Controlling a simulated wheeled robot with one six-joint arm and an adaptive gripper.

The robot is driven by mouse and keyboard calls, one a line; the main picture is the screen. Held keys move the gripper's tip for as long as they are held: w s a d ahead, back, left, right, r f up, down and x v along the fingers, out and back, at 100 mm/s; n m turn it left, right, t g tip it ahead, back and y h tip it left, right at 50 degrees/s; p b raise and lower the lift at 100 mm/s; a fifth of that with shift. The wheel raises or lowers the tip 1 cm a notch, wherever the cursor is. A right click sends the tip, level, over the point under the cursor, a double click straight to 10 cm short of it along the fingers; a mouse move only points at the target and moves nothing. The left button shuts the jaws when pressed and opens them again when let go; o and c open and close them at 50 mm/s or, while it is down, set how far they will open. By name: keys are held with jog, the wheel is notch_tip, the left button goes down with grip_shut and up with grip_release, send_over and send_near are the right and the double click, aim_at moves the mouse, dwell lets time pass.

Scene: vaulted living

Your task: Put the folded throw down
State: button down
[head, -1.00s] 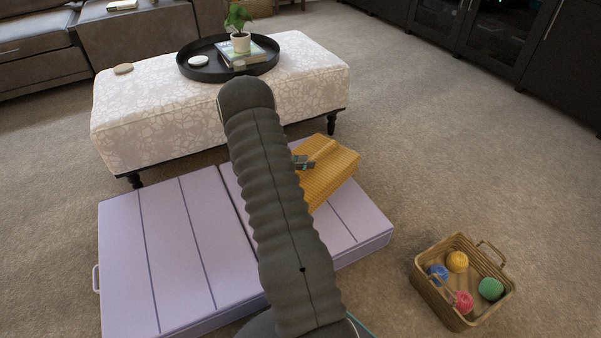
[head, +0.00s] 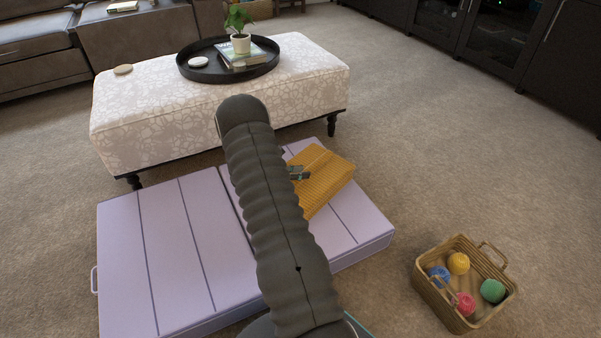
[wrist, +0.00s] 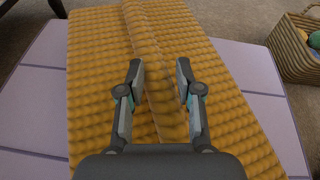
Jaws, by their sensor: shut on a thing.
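The folded throw (head: 326,177) is mustard yellow with a knitted, ribbed surface. In the head view it is at the right part of the lilac panelled mat (head: 175,240), partly behind my arm. My gripper (head: 298,173) is at the throw's upper side. In the wrist view the throw (wrist: 220,110) fills most of the picture, and my gripper (wrist: 159,82) is shut on a raised ridge of it between the two fingers. The lilac mat (wrist: 35,95) shows below the throw on both sides. I cannot tell whether the throw's underside touches the mat.
A wicker basket (head: 437,303) with several coloured yarn balls stands on the carpet at the right. A patterned ottoman (head: 150,125) stands behind the mat, bearing a black tray (head: 195,72) with a potted plant. Dark cabinets (head: 570,70) line the back right. Open carpet lies between.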

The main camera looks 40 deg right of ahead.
jog(key=c, duration=0.8)
grip_release()
jog(key=shift+o, duration=0.2)
jog(key=shift+r, duration=0.15)
jog(key=p+v, duration=0.1)
jog(key=v, duration=1.1)
jog(key=s+a+r+m+t+y, duration=0.1)
jog(key=s+a+r+m+y, duration=0.4)
jog(key=r, duration=0.6)
jog(key=s+a+r+m+y, duration=0.1)
jog(key=s+a+r+m, duration=0.3)
jog(key=a+r, duration=0.5)
jog(key=s+a+r+m+t+y, duration=0.3)
jog(key=s+a+r, duration=0.3)
jog(key=s+a, duration=0.2)
jog(key=s+a+r+m+t+y, duration=0.4)
jog(key=s+a+r+t, duration=0.1)
jog(key=s+a, duration=0.4)
jog(key=shift+s+a+r+m+y, duration=0.25)
jog(key=shift+s+r+m+y, duration=0.05)
jog(key=shift+s+r, duration=0.35)
